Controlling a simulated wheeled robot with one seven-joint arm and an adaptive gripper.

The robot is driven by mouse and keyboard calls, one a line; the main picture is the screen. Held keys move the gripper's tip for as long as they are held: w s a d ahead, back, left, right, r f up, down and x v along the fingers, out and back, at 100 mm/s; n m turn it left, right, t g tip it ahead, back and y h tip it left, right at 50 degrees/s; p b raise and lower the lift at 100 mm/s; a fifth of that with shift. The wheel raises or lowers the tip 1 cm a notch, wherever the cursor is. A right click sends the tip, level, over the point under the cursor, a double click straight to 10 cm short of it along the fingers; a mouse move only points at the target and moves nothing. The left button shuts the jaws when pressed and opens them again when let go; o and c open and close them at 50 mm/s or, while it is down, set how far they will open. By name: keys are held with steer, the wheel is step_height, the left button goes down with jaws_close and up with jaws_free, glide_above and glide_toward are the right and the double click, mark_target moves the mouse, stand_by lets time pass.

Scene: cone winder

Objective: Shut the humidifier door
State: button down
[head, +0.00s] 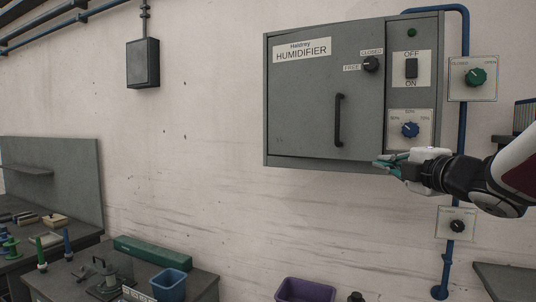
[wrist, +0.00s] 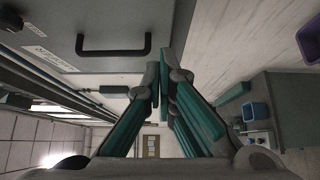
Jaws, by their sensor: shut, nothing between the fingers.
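The grey humidifier (head: 300,120) hangs on the wall at the upper right in the head view. Its door (head: 310,88) lies flat against the cabinet front and looks shut or nearly so; I cannot tell if a small gap remains. A black bar handle (head: 338,120) stands upright near the door's right side. It also shows in the wrist view (wrist: 113,50). A black latch knob (head: 371,64) sits above it, between labels "CLOSED" and "FREE". My gripper (head: 380,163) is shut and empty, by the cabinet's lower edge, below and right of the handle, with teal fingers (wrist: 162,88).
A blue dial (head: 410,130) and an OFF/ON switch (head: 411,68) sit right of the door. A green valve knob (head: 475,76) is on the wall beside a blue pipe. Below are a blue bin (head: 169,285) and a purple bin (head: 305,290).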

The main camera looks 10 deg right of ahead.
steer(key=w, duration=0.6)
steer(key=w+d, duration=0.1)
steer(key=w, duration=0.3)
steer(key=shift+d+p, duration=0.1)
steer(key=shift+p, duration=0.25)
steer(key=shift+w+d, duration=0.5)
steer(key=shift+w, duration=0.1)
steer(key=shift+w, duration=0.1)
